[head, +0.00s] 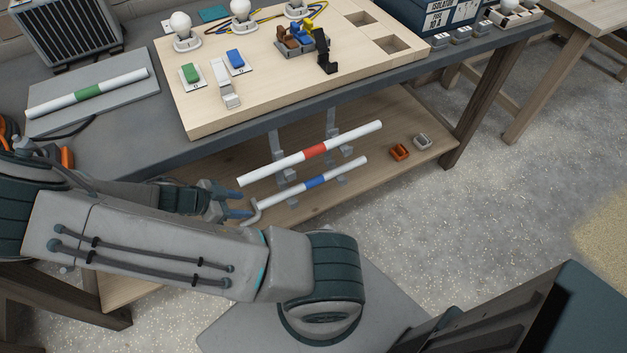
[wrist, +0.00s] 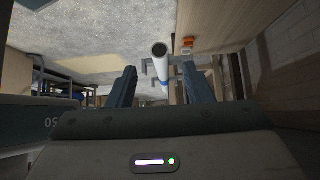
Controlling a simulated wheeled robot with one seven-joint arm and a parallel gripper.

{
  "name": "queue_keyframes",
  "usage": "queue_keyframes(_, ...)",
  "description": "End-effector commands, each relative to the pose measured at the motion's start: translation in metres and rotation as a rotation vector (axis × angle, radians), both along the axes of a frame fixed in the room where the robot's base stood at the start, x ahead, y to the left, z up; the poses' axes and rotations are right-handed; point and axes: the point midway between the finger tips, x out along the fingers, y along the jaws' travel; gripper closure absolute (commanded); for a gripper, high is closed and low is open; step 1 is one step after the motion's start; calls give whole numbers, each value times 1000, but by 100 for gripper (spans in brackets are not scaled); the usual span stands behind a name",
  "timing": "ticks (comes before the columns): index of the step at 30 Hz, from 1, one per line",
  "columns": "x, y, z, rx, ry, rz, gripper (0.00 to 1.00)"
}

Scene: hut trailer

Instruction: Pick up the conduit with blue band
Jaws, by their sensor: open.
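The conduit with blue band (head: 343,173) is a thin white tube held on grey brackets below the tabletop, under a parallel conduit with red band (head: 344,139). Its near end has a grey bent piece. My gripper (head: 243,204) is open and empty beside this near end, its dark blue fingers pointing toward it. In the wrist view my gripper (wrist: 162,80) has its fingers apart. A white tube (wrist: 160,60) shows beyond and between them with a blue patch below its open end; I cannot tell whether the fingers straddle it.
A conduit with green band (head: 120,83) lies on a grey board on the workbench (head: 300,117). The floor at right is clear.

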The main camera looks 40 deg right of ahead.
Motion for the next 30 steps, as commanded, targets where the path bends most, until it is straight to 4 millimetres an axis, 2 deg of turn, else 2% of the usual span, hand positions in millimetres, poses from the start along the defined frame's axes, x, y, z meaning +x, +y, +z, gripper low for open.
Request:
queue_keyframes(3,-5,-16,0,-1,1,-2,54)
queue_keyframes(8,-8,-25,-1,-1,2,0,54)
queue_keyframes(18,-16,-55,-32,-2,2,-1,54)
queue_keyframes(27,-17,-58,-35,0,1,2,54)
queue_keyframes(30,-17,-58,-35,0,0,1,81)
